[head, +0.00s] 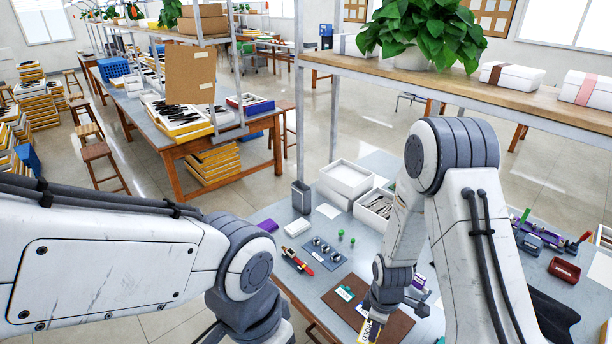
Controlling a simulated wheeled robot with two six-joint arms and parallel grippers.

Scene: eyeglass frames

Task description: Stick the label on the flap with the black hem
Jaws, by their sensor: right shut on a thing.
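My right gripper (376,312) points down over a brown mat (396,332) near the bottom of the head view. It is shut on a small pale label (370,328) with dark lettering and some yellow, just below the fingers. The fingers largely hide where they grip it. Whether the label touches what is beneath it cannot be told. A small green and white piece (345,293) lies on the mat to the left of the gripper. No flap with a black hem can be made out. My left arm enters from the left, and its gripper is out of view.
White boxes (346,178) stand behind. A wooden shelf (450,78) spans above; a red tray (564,269) is at right.

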